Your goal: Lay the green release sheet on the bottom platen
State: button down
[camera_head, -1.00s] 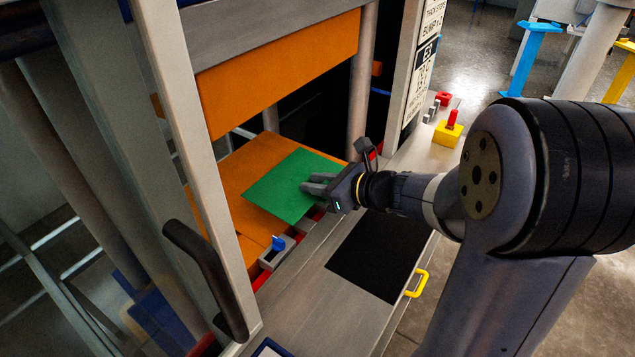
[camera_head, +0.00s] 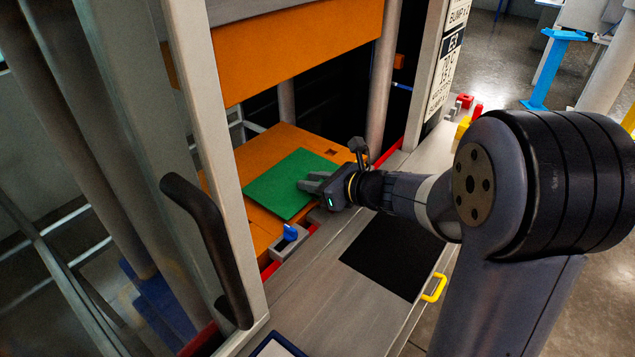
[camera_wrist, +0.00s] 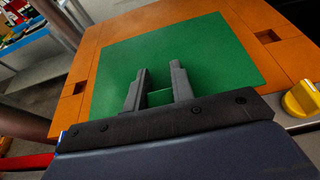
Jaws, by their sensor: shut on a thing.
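The green release sheet (camera_head: 292,182) lies flat over the orange bottom platen (camera_head: 262,147), inside the open press. In the wrist view the sheet (camera_wrist: 200,50) covers the middle of the platen (camera_wrist: 285,60), with orange showing on the far side and both sides. My gripper (camera_head: 304,182) is shut on the sheet's near edge; its two fingers (camera_wrist: 158,92) show in the wrist view with a green strip between them. I cannot tell whether the sheet touches the platen all over.
The orange upper platen (camera_head: 300,45) hangs above with an open gap. A blue knob (camera_head: 290,232) sits at the platen's front. A grey post (camera_head: 380,90) stands at the right, a black handle (camera_head: 205,235) at the left. A black mat (camera_head: 395,255) lies on the front ledge.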

jog(key=shift+f+b, duration=0.6)
jog(key=shift+f, duration=0.2)
dwell(1.1)
jog(key=c, duration=1.1)
grip_release()
jog(key=shift+d, duration=0.1)
jog(key=v, duration=1)
jog(key=shift+s+d+r, duration=0.1)
jog(key=shift+s+d, duration=0.15)
jog(key=shift+s, duration=0.05)
jog(key=x, duration=1)
jog(key=shift+w+a, duration=0.2)
jog(key=shift+a, duration=0.05)
jog(key=shift+w+a, duration=0.1)
jog(key=shift+a, duration=0.05)
jog(key=shift+r, duration=0.15)
